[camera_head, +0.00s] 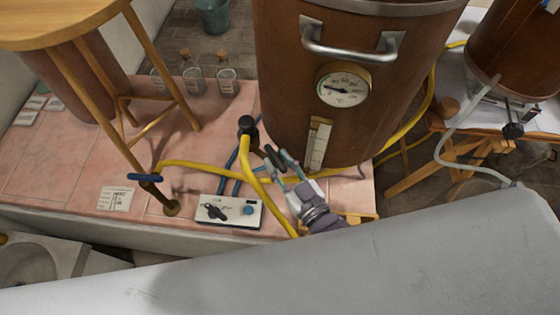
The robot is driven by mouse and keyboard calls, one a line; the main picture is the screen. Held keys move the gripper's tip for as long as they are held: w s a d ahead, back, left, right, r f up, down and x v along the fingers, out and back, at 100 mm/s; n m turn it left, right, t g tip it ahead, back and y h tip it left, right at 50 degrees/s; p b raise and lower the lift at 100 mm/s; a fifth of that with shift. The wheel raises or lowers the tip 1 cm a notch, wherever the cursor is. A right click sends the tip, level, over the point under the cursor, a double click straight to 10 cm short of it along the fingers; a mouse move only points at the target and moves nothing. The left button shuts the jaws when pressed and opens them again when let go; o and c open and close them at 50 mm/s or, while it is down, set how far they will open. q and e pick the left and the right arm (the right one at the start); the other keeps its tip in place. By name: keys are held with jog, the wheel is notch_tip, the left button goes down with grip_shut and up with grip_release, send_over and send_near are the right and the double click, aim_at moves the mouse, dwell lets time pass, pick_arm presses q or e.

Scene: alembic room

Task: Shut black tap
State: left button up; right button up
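A small black tap handle (275,157) shows low at the front of the large copper-brown vessel (285,85), close to a brass fitting and a yellow hose. My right gripper (281,163) reaches up to it from below, its fingers a little apart at the handle. I cannot tell whether the fingers touch it. The handle is partly hidden by the fingers. Another black tap handle (513,131) shows at the far right, by a second vessel. My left gripper is not in view.
Glass bottles (227,82) stand behind. A wooden stool (130,95) stands at left. A large grey surface (400,255) fills the front.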

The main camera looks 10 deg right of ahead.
grip_shut()
jog(key=shift+y, duration=0.3)
jog(key=shift+w+d+n+g+y, duration=0.1)
jog(key=shift+d+n+g+y, duration=0.1)
jog(key=shift+n+g+y, duration=0.4)
jog(key=shift+w+d+n+g+y, duration=0.15)
jog(key=shift+n+g+y, duration=0.4)
jog(key=shift+y, duration=0.3)
jog(key=shift+w+d+n+g+y, duration=0.15)
jog(key=shift+n+g+y, duration=0.2)
jog(key=shift+n+y, duration=0.4)
jog(key=shift+s, duration=0.1)
jog(key=shift+o, duration=1.9)
grip_release()
jog(key=shift+a, duration=0.1)
